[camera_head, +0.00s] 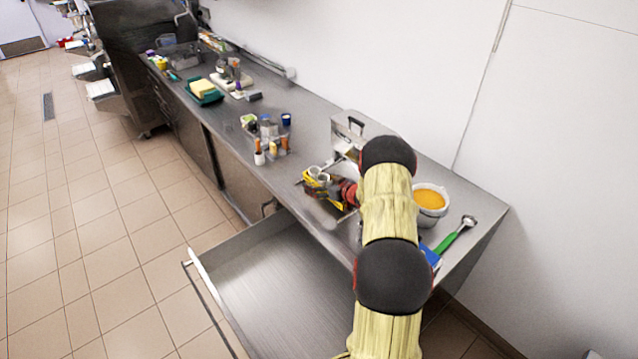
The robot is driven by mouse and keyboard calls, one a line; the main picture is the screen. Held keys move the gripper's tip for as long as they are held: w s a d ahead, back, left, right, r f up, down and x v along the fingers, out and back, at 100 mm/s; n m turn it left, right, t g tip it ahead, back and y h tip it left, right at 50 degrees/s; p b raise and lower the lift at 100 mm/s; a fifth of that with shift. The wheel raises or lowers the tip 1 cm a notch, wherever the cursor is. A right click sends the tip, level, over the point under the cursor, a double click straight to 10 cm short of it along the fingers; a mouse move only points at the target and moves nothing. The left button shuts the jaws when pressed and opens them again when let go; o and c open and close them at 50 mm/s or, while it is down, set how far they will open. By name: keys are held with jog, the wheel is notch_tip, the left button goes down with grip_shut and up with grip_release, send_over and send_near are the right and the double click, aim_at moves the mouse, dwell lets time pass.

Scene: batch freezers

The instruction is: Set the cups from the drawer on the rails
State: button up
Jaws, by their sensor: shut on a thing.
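The drawer (265,285) below the counter is pulled out, and the part of its floor in view is bare; my arm covers its right side. My gripper (318,184) is over the counter, near its front edge, small and partly hidden by my own arm. It is shut on a small pale cup (323,178). Another pale round rim (313,171) shows right beside it; I cannot tell whether it touches. I cannot make out the rails clearly; a shiny metal piece (344,168) lies just behind my gripper.
A metal box (355,128) stands behind my gripper. A bucket of orange stuff (430,200) and a green-handled tool (456,238) are to the right. Several bottles (268,135) stand left, with a green tray (203,92) farther off. The tiled floor at left is clear.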

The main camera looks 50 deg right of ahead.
jog(key=shift+f+b, duration=0.7)
jog(key=shift+f, duration=0.45)
dwell(0.4)
